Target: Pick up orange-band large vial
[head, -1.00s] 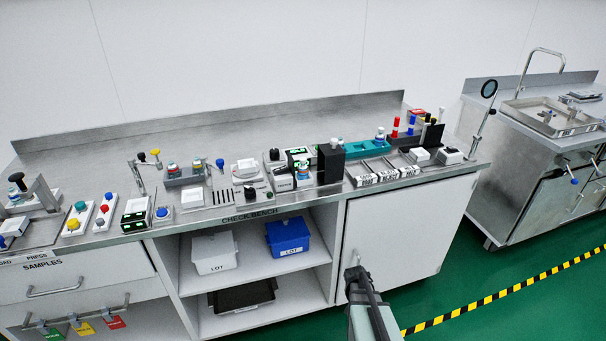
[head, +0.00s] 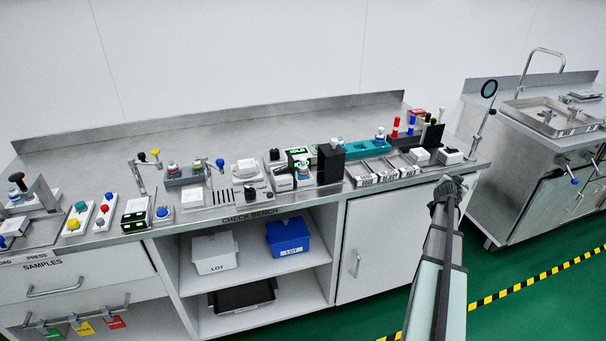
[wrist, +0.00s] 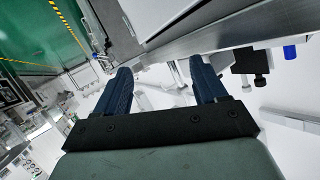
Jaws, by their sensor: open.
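I cannot make out an orange band on any vial in the head view; the capped vials are too small to tell. One capped vial (head: 172,167) stands in a grey holder left of centre. Another vial (head: 303,170) stands near the middle beside a black block, and one (head: 380,133) stands at the teal rack. My gripper (head: 448,184) is in front of the right part of the check bench, near its front edge and apart from these vials. In the wrist view my gripper (wrist: 162,70) shows two spread dark blue fingers with nothing between them.
The bench top (head: 240,122) is clear along the back. A sink bench (head: 545,120) stands further right, across a gap.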

